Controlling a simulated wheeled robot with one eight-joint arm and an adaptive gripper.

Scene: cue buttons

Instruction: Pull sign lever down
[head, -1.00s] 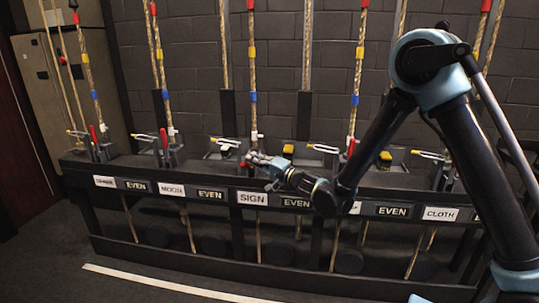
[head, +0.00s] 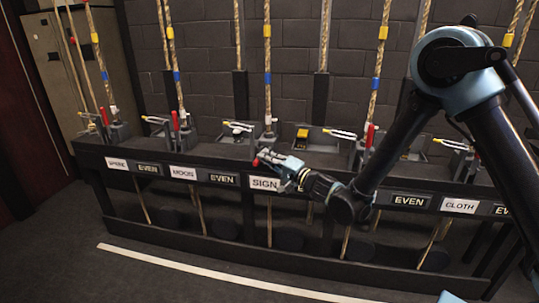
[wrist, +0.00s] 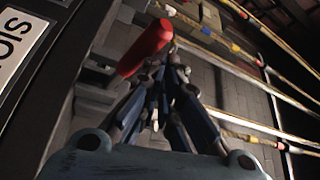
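The white SIGN label (head: 264,184) is on the front of the long black lever frame. The sign lever's red tip (head: 256,162) shows just above it, tilted out toward the front, while the moon lever's red handle (head: 175,120) stands upright. My gripper (head: 267,159) is at the sign lever, reaching in from the right. In the wrist view the red handle (wrist: 146,47) lies at the tips of my gripper's fingers (wrist: 158,75), which are close together. I cannot tell whether the handle is pinched between them or only touched. The lever's lower part is hidden.
Several similar levers line the frame, with yellow-ended pieces and vertical ropes (head: 267,60) behind them. The CLOTH label (head: 459,205) is at the right. Floor in front is clear, with a white line (head: 190,262).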

